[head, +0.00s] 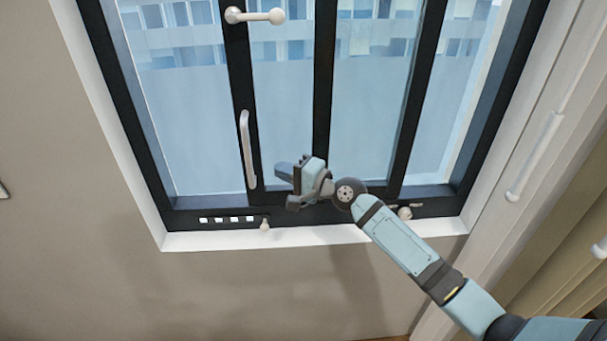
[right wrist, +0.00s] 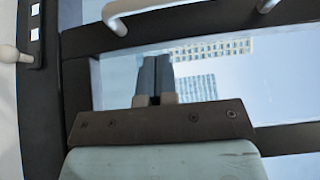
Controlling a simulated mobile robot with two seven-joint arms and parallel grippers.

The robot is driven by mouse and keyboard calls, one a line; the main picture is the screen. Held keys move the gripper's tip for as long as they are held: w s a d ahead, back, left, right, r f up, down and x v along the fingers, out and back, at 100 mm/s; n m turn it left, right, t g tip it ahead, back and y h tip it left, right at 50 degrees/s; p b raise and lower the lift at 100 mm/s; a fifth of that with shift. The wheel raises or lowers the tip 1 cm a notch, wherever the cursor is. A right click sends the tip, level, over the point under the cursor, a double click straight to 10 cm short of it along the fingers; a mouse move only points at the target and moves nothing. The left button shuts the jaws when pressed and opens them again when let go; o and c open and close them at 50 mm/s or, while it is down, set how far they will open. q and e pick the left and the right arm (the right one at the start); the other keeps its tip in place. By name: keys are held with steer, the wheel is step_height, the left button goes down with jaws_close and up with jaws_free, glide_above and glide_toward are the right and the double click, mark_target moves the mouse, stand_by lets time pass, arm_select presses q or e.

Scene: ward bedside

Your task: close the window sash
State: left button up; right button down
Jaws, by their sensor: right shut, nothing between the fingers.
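The window sash (head: 241,95) has a dark stile with a white upright bar handle (head: 247,150) on it. Glass lies on both sides of this stile, and a wide pane lies between it and the left jamb. My right gripper (head: 283,172) is in front of the lower panes, just right of the bar handle and above the sill. Its fingers are together and empty. In the right wrist view the shut fingers (right wrist: 155,75) point at the glass, and the white handle (right wrist: 145,10) passes above them, apart from them. My left gripper is out of view.
A white lever (head: 255,17) sticks out from the stile higher up. Small white knobs (head: 264,224) and (head: 404,213) sit along the lower frame, with white squares (head: 225,219) at left. A pale sill (head: 320,236) runs below. A rail (head: 535,155) stands at right.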

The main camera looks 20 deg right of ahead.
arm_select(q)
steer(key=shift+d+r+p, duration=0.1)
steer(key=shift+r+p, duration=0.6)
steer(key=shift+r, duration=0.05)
arm_select(e)
steer(key=a, duration=0.4)
steer(key=shift+w+a, duration=0.2)
steer(key=shift+w, duration=0.15)
